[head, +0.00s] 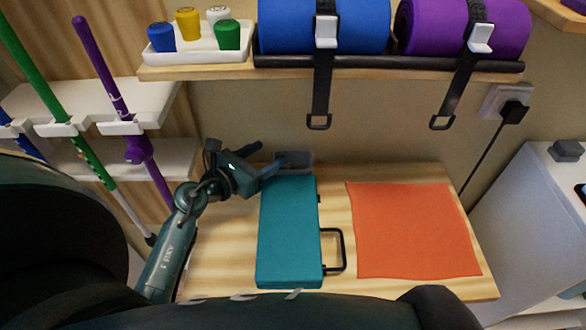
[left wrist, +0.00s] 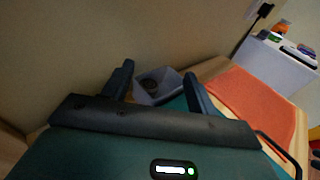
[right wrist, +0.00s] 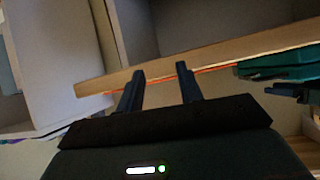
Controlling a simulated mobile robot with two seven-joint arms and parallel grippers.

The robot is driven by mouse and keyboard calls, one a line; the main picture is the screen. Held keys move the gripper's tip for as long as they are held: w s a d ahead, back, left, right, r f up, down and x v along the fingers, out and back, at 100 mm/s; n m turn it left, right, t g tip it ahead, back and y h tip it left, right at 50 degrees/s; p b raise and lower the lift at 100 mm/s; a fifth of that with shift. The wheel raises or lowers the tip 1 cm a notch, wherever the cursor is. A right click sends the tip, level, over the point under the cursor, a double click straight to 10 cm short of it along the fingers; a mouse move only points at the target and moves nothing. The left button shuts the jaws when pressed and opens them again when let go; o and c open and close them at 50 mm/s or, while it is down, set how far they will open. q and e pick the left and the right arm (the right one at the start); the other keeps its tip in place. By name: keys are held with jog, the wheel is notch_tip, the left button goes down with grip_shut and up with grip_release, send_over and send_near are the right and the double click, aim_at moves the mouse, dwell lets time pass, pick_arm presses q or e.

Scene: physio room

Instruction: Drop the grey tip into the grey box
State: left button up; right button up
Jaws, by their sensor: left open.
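The small grey box (head: 294,158) stands at the back of the wooden table, against the wall, behind the teal case. My left gripper (head: 269,157) is at the box's left side, its fingers apart. In the left wrist view the box (left wrist: 160,84) shows between and beyond the open fingers. A dark round thing (left wrist: 150,83) lies inside it; it may be the grey tip, but I cannot tell for sure. Nothing shows held between the left fingers. My right gripper (right wrist: 160,84) is open and empty, below the table edge in its wrist view.
A teal case (head: 287,232) with a black handle and an orange cloth (head: 414,230) lie on the table (head: 220,262). A shelf above holds a white tray (head: 200,50) with several coloured tips, and blue (head: 285,30) and purple (head: 430,28) rolls with hanging straps. Poles stand at left.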

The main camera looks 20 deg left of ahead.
pick_arm(q)
jog(key=v, duration=0.6)
jog(key=shift+b, duration=0.35)
